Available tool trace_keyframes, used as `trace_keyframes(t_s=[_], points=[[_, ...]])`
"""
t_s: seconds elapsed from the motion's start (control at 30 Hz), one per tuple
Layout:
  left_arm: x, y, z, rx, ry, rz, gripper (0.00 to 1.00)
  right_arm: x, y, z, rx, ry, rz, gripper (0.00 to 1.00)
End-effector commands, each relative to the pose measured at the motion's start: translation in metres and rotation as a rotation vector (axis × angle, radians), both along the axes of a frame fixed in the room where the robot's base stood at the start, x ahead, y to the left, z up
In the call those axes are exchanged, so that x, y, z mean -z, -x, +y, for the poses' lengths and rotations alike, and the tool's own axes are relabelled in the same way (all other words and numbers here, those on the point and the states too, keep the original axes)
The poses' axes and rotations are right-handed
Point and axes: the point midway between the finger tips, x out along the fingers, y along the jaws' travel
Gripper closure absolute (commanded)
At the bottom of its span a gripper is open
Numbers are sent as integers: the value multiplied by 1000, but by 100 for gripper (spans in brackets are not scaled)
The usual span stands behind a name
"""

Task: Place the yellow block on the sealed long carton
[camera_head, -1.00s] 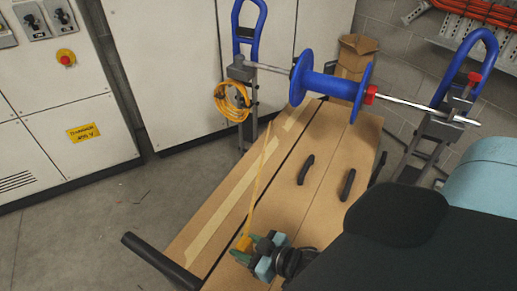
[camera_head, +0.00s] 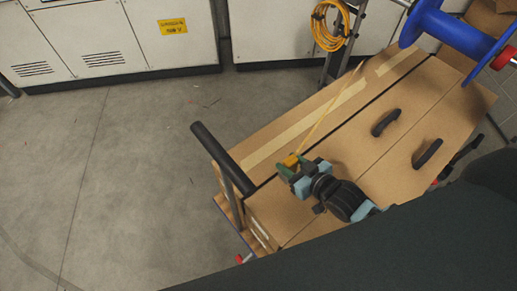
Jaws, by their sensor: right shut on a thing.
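The sealed long carton (camera_head: 283,138) lies lengthwise on a cart, with a pale tape strip along its top. My right gripper (camera_head: 294,170), with green fingertips, is shut on the yellow block (camera_head: 291,160). The block is in front of the dark gap beside the taped carton, towards its near end. I cannot tell whether the block touches the carton or hangs above it. The gripper partly hides the block. A thin yellow line runs from the block towards the far end of the carton. My left gripper is not in view.
A second carton with two black handles (camera_head: 386,122) lies right of the taped one. A black push bar (camera_head: 223,156) stands at the cart's near end. A blue reel (camera_head: 445,35) and a yellow cable coil (camera_head: 330,26) are beyond. The floor left is clear.

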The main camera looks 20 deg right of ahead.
Motion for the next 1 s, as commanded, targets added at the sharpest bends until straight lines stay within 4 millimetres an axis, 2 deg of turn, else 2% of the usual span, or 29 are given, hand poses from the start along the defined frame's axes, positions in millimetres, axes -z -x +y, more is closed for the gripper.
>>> trace_keyframes(t_s=[0.2,0.4,0.73,0.87,0.9,1.0], points=[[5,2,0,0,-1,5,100,4,-37,38,1,-6,-2,88],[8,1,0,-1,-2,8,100,8,-62,65,0,-3,-1,88],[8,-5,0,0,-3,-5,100,9,-72,75,0,0,-1,88],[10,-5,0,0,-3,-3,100,10,-83,87,0,-3,-2,88],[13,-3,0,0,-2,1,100,21,-80,84,1,0,5,88],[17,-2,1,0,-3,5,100,37,-80,84,0,1,4,88]])
